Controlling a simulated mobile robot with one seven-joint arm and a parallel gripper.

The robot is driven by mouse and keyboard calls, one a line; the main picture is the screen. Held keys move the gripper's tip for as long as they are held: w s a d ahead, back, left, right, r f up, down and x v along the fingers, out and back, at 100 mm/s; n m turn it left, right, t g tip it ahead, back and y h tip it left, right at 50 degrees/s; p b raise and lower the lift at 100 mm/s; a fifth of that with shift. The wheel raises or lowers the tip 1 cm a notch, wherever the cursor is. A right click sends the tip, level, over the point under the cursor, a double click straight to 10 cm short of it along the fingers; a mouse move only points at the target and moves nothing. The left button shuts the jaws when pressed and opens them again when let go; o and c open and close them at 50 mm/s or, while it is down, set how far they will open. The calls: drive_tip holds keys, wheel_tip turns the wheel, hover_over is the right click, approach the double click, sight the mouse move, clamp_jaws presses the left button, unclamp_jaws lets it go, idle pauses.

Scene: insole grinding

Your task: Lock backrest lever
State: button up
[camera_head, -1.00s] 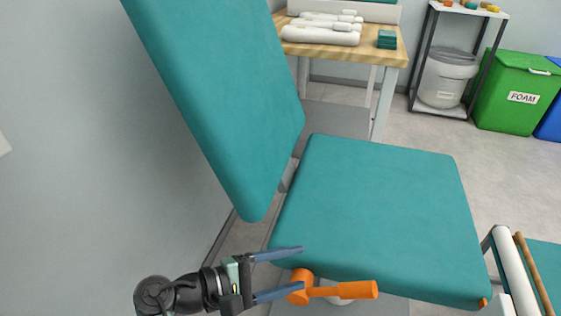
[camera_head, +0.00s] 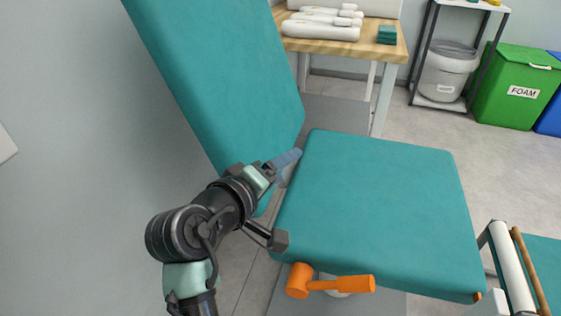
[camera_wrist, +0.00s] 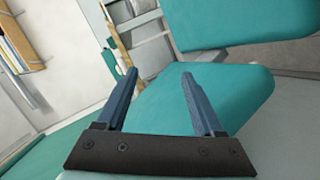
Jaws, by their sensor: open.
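The orange backrest lever (camera_head: 340,284) sticks out to the right from its round orange hub (camera_head: 299,280), below the front left corner of the teal seat (camera_head: 385,215). The teal backrest (camera_head: 225,80) leans back, tilted, at the left of the seat. My gripper (camera_head: 286,160) is up at the gap between backrest and seat, well above the lever and apart from it. In the wrist view my gripper (camera_wrist: 160,85) has its two blue fingers spread with nothing between them. The lever does not show in the wrist view.
A wooden table (camera_head: 345,47) with rolled white items stands behind the chair. A grey bin (camera_head: 443,73) on a rack and a green foam bin (camera_head: 515,90) are at the back right. A padded frame (camera_head: 513,265) is at the lower right. Grey floor is free between.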

drive_tip(key=shift+w+r+t, duration=0.1)
drive_tip(key=shift+r+t, duration=0.2)
drive_tip(key=shift+r, duration=0.2)
